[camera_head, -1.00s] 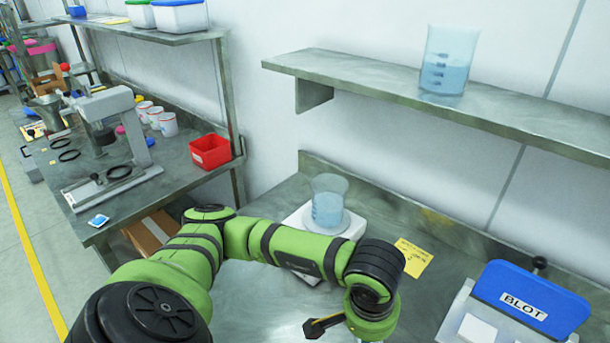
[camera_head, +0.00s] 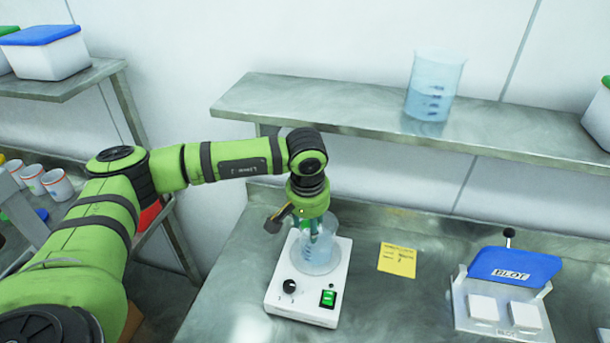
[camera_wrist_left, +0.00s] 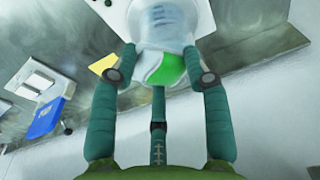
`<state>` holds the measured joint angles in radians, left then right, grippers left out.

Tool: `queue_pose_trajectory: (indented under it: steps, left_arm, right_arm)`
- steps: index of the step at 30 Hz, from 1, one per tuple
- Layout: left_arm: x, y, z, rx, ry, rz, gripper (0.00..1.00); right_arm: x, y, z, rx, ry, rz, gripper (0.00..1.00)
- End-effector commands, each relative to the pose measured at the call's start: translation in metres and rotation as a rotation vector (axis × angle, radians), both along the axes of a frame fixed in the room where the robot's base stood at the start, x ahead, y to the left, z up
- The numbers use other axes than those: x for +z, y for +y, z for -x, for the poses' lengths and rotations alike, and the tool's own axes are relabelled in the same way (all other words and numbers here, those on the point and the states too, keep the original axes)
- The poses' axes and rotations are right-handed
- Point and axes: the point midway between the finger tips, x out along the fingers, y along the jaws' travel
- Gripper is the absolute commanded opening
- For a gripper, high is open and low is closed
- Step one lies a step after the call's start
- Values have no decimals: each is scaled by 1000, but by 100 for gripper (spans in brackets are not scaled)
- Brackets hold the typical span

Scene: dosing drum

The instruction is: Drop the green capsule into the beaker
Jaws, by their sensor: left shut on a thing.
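The clear beaker (camera_head: 323,258) with bluish liquid stands upright on the white hotplate (camera_head: 303,312). My left gripper (camera_head: 314,230) points down at the beaker's mouth, its fingers overlapping the rim in the head view. In the left wrist view my left gripper (camera_wrist_left: 161,66) is shut on the green and white capsule (camera_wrist_left: 166,70), and the beaker (camera_wrist_left: 164,22) shows beyond the capsule. I cannot tell whether the fingertips are above or inside the rim. The capsule is hidden by the fingers in the head view. My right gripper is not in view.
A larger beaker (camera_head: 434,85) stands on the wall shelf (camera_head: 350,117) above. A yellow note (camera_head: 397,260) lies right of the hotplate. A blue BLOT device (camera_head: 513,267) stands further right. Bare bench lies between them.

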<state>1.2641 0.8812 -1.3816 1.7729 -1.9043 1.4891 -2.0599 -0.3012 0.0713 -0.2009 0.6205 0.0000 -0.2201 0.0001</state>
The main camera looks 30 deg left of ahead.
Motion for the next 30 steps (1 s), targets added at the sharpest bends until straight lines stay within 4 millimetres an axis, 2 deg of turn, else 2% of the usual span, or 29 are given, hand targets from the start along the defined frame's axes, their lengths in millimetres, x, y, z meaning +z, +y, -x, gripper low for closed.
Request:
queue_pose_trajectory:
  steps: [1, 3, 8, 11, 16, 24, 30]
  left_arm:
    - [18, 7, -12, 23, -4, 0, 28]
    - [28, 14, -23, 44, -3, 0, 28]
    - [39, 25, -36, 75, 1, 0, 28]
    - [35, 26, -37, 80, 3, 1, 28]
    - [15, 26, -36, 79, 5, 1, 28]
    - [-12, 26, -37, 79, 4, 1, 28]
    - [-20, 26, -37, 79, 1, 1, 28]
  right_arm:
    - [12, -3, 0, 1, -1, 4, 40]
    - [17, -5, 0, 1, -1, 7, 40]
    - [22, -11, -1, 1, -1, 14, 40]
    - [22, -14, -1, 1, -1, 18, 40]
    - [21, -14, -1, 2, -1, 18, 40]
    - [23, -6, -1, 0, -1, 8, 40]
    - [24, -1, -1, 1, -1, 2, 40]
